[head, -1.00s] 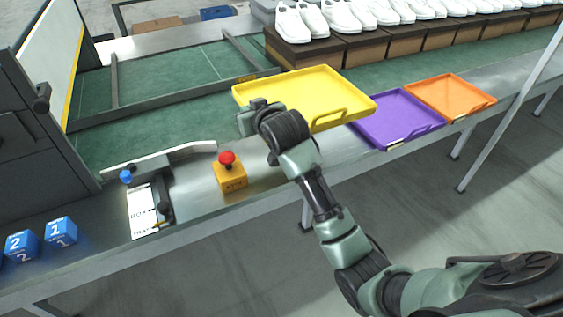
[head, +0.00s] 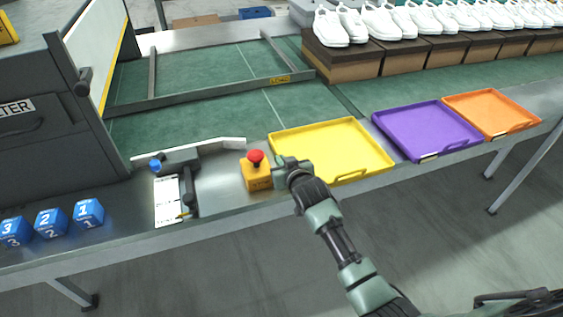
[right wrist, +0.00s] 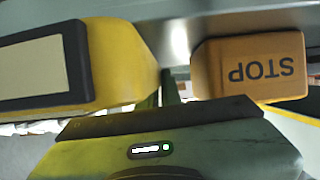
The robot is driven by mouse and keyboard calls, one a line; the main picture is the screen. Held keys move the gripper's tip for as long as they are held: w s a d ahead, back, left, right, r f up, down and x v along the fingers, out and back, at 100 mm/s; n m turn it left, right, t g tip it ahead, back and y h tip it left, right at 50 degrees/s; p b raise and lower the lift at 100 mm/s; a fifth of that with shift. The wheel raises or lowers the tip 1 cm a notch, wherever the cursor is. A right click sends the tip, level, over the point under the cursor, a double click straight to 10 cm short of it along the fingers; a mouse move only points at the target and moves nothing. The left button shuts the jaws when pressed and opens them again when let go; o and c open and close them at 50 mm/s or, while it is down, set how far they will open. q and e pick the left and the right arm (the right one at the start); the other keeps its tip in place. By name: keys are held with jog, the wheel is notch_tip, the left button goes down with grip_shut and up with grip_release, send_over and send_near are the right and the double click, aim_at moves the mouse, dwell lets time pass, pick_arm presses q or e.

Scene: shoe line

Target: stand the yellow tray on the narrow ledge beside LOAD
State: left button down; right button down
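The yellow tray (head: 335,148) is level at the belt's near side, left of the purple tray, its front edge over the metal ledge (head: 225,207). I cannot tell whether it touches the surface. My right gripper (head: 281,163) is at its near left corner. In the right wrist view the yellow tray (right wrist: 120,62) fills the left, its end at the close-set fingers (right wrist: 163,92), which seem shut on its rim; the grip is partly hidden. A small yellow label, apparently LOAD (head: 280,79), is on the grey rail behind. My left gripper is out of view.
The STOP box (head: 257,176) with a red button stands just left of the gripper; it also shows in the right wrist view (right wrist: 250,68). The purple tray (head: 428,130) and orange tray (head: 492,113) lie to the right. White shoes on boxes (head: 340,63) line the back.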

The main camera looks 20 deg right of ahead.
dwell(0.3)
jog(key=c, duration=1.6)
grip_release()
jog(key=shift+f, duration=0.1)
jog(key=shift+s, duration=0.1)
jog(key=p+v, duration=0.1)
jog(key=v, duration=1.1)
